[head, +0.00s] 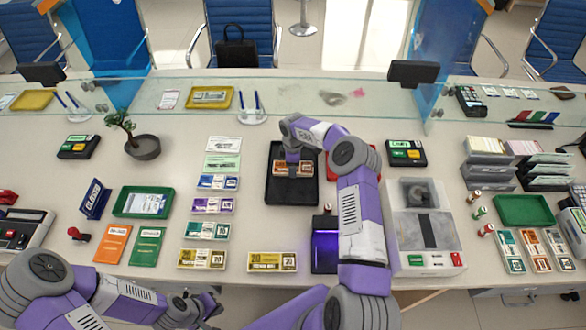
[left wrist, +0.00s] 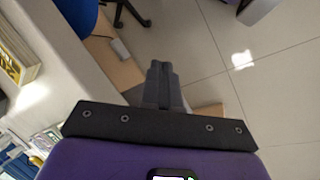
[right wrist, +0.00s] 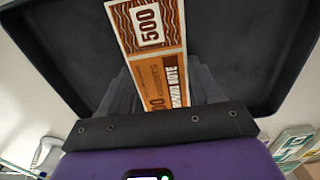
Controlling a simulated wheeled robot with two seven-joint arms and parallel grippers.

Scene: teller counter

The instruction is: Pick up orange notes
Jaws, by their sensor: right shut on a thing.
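The orange notes (head: 292,169) are a banded bundle marked 500, at the black tray (head: 291,197) in the middle of the counter. In the right wrist view the orange notes (right wrist: 155,50) sit between the fingers of my right gripper (right wrist: 170,85), with the black tray (right wrist: 235,50) behind them. My right gripper is shut on them from above; I cannot tell whether they touch the tray floor. My left gripper (head: 210,299) is at the counter's front edge, away from the notes. In the left wrist view its fingers (left wrist: 161,75) are together and empty, above the floor.
A lit purple device (head: 325,243) and a grey counting machine (head: 425,228) stand to the right. A glass screen (head: 300,97) runs behind.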

